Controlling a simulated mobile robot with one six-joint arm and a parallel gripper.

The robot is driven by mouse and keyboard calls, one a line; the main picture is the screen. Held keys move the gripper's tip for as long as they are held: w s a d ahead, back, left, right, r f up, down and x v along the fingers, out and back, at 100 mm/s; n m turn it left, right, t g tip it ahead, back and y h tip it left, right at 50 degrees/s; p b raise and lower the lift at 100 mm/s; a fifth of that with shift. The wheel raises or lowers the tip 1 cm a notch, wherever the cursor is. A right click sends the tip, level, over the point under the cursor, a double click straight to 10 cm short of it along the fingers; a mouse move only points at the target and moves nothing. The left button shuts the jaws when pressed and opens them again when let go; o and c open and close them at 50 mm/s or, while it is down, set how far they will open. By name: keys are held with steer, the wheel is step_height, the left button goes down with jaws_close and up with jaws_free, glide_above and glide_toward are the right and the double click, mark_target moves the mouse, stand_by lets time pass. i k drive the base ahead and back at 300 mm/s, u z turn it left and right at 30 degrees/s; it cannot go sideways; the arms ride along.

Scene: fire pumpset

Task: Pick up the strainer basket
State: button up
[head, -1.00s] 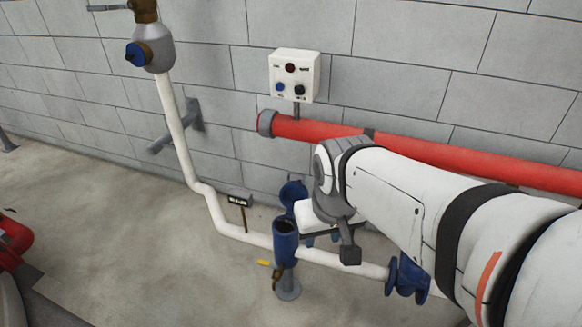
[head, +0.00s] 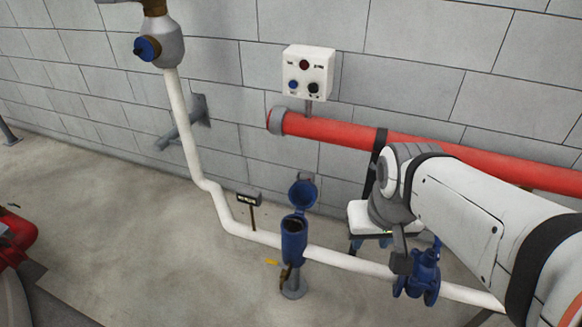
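The blue strainer housing (head: 293,243) stands upright on the white pipe, with its round lid (head: 302,193) swung up and open behind it. Its mouth is dark, and I cannot make out the strainer basket inside it or elsewhere. My gripper (head: 400,264) hangs down from the arm to the right of the housing, clear of it. It appears in front of the pipe and beside the blue valve. It is small and dark, so I cannot tell whether its fingers are open or shut.
A small white-topped stand (head: 361,216) is partly hidden behind my arm. A blue flanged valve (head: 420,277) sits on the pipe (head: 345,262) at right. A red pipe (head: 340,130) and control box (head: 308,72) are on the wall.

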mark_target(292, 226)
steer(key=i, duration=0.95)
